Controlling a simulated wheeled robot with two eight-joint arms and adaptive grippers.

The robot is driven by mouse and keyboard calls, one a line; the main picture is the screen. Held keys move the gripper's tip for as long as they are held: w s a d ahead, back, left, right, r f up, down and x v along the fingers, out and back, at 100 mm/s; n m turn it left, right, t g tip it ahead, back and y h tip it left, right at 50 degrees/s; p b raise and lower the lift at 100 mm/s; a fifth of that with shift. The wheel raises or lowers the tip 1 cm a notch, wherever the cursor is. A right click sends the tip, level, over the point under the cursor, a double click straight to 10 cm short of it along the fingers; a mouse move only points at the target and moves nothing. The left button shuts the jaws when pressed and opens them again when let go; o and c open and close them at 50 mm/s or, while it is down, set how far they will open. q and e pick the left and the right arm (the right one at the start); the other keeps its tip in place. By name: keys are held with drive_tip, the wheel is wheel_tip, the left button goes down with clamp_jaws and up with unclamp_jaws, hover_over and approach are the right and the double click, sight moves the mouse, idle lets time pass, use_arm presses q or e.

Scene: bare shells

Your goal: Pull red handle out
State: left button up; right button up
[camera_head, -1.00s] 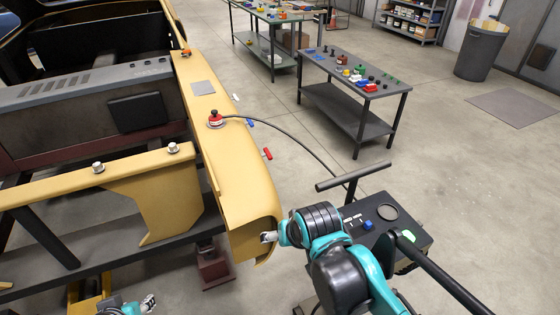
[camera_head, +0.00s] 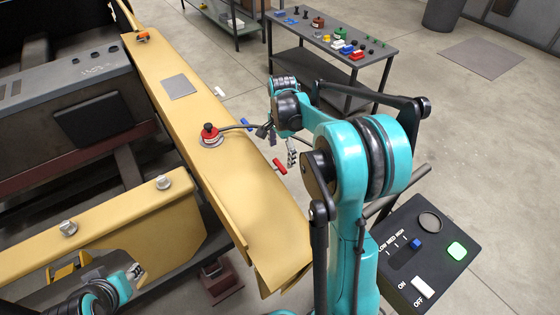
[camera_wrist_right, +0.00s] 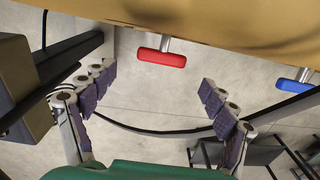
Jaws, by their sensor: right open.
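The red handle (camera_head: 280,166) sticks out on a short metal stem from the right edge of the yellow panel (camera_head: 185,110). In the right wrist view the red handle (camera_wrist_right: 162,57) is a horizontal bar hanging below the panel edge. My right gripper (camera_head: 278,146) is beside that edge, near the handle. Its fingers are spread and empty; in the wrist view the handle lies between and beyond the fingertips (camera_wrist_right: 158,80), apart from them. My left gripper (camera_head: 137,273) is low at the left, by the yellow frame; its finger gap is unclear.
A blue handle (camera_wrist_right: 294,85) sits farther right on the same edge. A red-based black knob (camera_head: 210,135) stands on the panel with a black cable. A control box (camera_head: 460,275) is at lower right. A table (camera_head: 300,32) with small parts stands behind.

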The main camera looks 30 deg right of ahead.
sight(281, 164)
wheel_tip(281, 164, down, 5)
drive_tip(key=shift+w+f+b, duration=0.1)
drive_tip(key=shift+b, duration=0.55)
drive_tip(key=shift+c, duration=0.3)
drive_tip(key=c, duration=1.6)
drive_tip(key=shift+w+d+r+p, duration=0.1)
drive_tip(key=shift+d+r+p, duration=0.05)
drive_tip(key=shift+d, duration=0.5)
drive_tip(key=shift+d+r+p, duration=0.1)
drive_tip(key=shift+d+p, duration=0.05)
drive_tip(key=shift+d, duration=0.45)
drive_tip(key=shift+c, duration=0.2)
drive_tip(key=o, duration=1.7)
drive_tip(key=shift+r, duration=0.1)
wheel_tip(281, 164, up, 12)
drive_tip(key=shift+s+f, duration=0.2)
